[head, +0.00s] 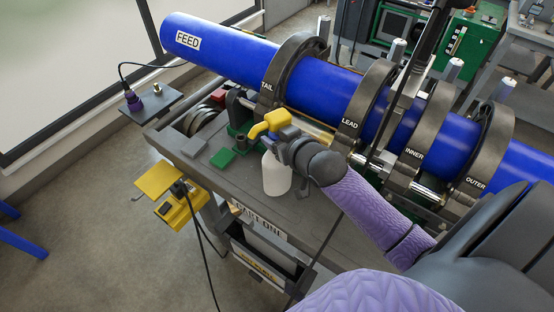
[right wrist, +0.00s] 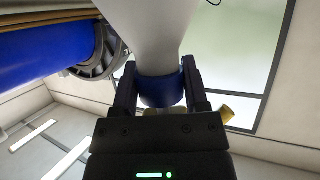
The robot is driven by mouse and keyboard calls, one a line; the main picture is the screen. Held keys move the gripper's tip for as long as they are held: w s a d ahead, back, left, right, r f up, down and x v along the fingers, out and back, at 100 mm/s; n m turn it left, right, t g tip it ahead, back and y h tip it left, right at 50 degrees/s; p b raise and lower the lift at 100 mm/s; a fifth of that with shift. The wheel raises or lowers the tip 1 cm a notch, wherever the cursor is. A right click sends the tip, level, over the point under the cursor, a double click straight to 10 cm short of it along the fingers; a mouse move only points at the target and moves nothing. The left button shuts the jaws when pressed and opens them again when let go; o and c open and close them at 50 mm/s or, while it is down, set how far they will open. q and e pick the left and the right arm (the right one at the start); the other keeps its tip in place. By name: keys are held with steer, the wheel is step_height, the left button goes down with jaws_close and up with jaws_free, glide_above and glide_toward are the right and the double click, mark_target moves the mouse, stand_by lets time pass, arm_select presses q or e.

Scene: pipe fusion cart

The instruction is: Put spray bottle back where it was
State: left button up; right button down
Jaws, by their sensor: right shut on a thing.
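The spray bottle has a white body (head: 276,174) and a yellow spray head (head: 270,122). My right gripper (head: 280,145) comes in from the right and is shut on the bottle's neck, just below the head. In the right wrist view, the fingers (right wrist: 160,88) sit on both sides of the blue collar (right wrist: 162,92), with the white body (right wrist: 150,35) beyond them. The bottle is upright over the front part of the grey cart top (head: 305,208). I cannot tell whether its base touches the top. My left gripper is not in view.
A blue pipe (head: 330,87) runs behind through clamp rings marked TAIL (head: 268,88), LEAD, INNER and OUTER. A green block (head: 223,157) and a grey block (head: 195,147) lie left of the bottle. A yellow shelf (head: 158,180) juts from the cart's left side.

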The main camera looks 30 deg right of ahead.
mark_target(278, 163)
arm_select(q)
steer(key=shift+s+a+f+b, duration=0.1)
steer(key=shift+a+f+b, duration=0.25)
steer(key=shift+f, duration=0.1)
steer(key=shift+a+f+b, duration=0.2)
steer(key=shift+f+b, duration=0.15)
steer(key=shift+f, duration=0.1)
arm_select(e)
step_height(278, 163, down, 5)
steer(key=shift+f, duration=0.2)
